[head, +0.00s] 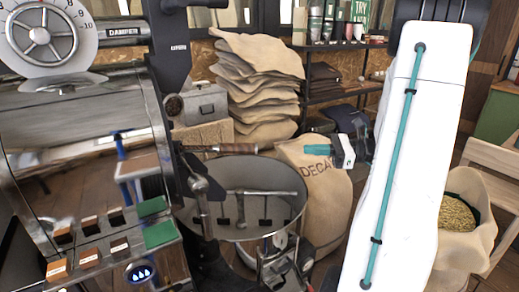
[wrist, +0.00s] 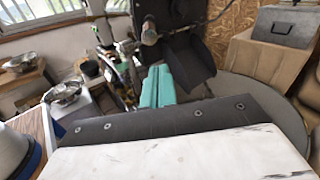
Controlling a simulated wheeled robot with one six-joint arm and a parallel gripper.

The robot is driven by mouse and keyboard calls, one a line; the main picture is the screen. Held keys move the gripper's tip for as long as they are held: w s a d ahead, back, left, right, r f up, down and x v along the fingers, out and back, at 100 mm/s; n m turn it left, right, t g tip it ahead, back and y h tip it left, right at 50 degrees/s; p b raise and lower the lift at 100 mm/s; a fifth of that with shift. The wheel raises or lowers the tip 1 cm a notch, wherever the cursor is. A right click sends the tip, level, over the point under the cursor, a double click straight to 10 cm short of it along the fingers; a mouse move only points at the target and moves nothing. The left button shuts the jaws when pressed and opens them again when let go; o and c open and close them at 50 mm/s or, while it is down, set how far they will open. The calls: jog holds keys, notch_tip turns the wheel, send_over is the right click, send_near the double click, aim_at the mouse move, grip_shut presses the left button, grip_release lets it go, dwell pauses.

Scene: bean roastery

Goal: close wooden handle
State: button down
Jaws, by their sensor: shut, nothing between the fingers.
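The wooden handle (head: 235,148) is a brown turned grip on a dark metal rod. It sticks out to the right from the roaster's front, above the round cooling pan (head: 300,205). My gripper (head: 308,152) is to the right of the handle's end, with a gap between them in the head view. Its teal fingers point left and are together, with nothing held. In the wrist view the teal fingers (wrist: 157,87) show at the middle, in front of a dark metal chute (wrist: 187,62). A small rounded knob-like end (wrist: 149,34) shows above them; I cannot tell whether it is the handle.
A pile of burlap sacks (head: 255,85) stands behind the pan. A sack marked DECAF (head: 325,205) stands right of the pan, below my gripper. A metal box (head: 205,103) is behind the handle. An open bean sack (head: 465,245) and a wooden chair (head: 495,165) are at right.

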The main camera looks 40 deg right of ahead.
jog(key=w+a+g, duration=0.1)
jog(key=w+a, duration=0.6)
jog(key=a, duration=0.3)
jog(key=shift+w+a+r+m+y, duration=0.25)
jog(key=shift+a+m+y, duration=0.05)
jog(key=shift+y, duration=0.1)
jog(key=shift+w, duration=0.15)
